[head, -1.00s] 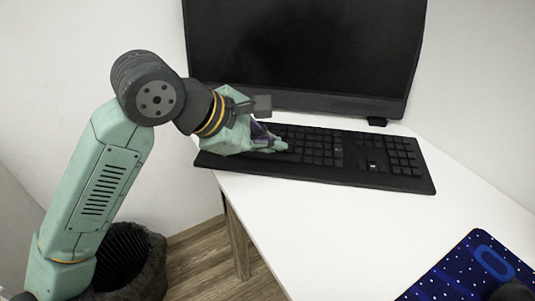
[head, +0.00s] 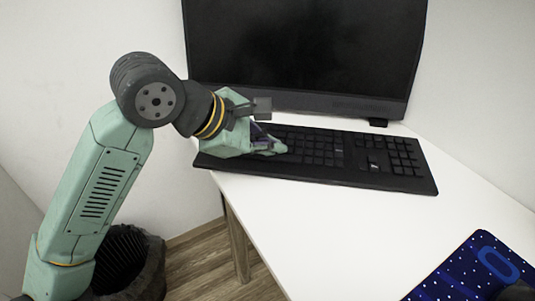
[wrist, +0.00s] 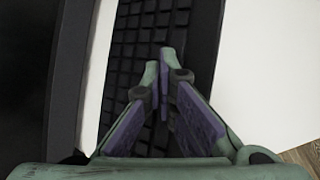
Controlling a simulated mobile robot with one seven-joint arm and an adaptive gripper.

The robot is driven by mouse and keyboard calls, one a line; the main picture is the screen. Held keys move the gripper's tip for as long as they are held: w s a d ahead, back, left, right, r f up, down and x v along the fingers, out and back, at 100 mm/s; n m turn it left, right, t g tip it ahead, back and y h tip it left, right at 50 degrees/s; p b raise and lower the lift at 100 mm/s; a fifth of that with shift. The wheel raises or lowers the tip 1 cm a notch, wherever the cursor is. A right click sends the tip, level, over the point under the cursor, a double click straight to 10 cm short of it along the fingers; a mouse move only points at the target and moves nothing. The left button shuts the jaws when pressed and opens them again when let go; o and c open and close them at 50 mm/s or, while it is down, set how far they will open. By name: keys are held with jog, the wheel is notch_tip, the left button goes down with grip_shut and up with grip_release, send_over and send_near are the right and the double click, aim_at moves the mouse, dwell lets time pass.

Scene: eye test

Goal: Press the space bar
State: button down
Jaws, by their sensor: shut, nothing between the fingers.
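A black keyboard (head: 345,163) lies on the white desk, in front of the monitor. It also shows in the wrist view (wrist: 143,25), running up the middle of the picture. My gripper (head: 283,149) is over the left half of the keyboard, with its fingertips low at the keys. In the wrist view my gripper (wrist: 160,58) has its two fingertips together with nothing between them. I cannot make out the space bar apart from the other keys, and the fingers cover part of the key rows. Whether the fingertips touch a key, I cannot tell.
A black monitor (head: 300,50) stands behind the keyboard. A dark blue dotted mat (head: 450,275) lies at the front right of the white desk (head: 310,225). A dark bin (head: 150,270) stands on the floor at the left. The desk before the keyboard is clear.

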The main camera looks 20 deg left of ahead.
aim_at(270, 158)
jog(key=shift+f, duration=0.2)
jog(key=shift+r, duration=0.15)
dwell(0.5)
jog(key=shift+r, duration=0.8)
jog(key=shift+r+p, duration=1.15)
jog(key=shift+r, duration=1.3)
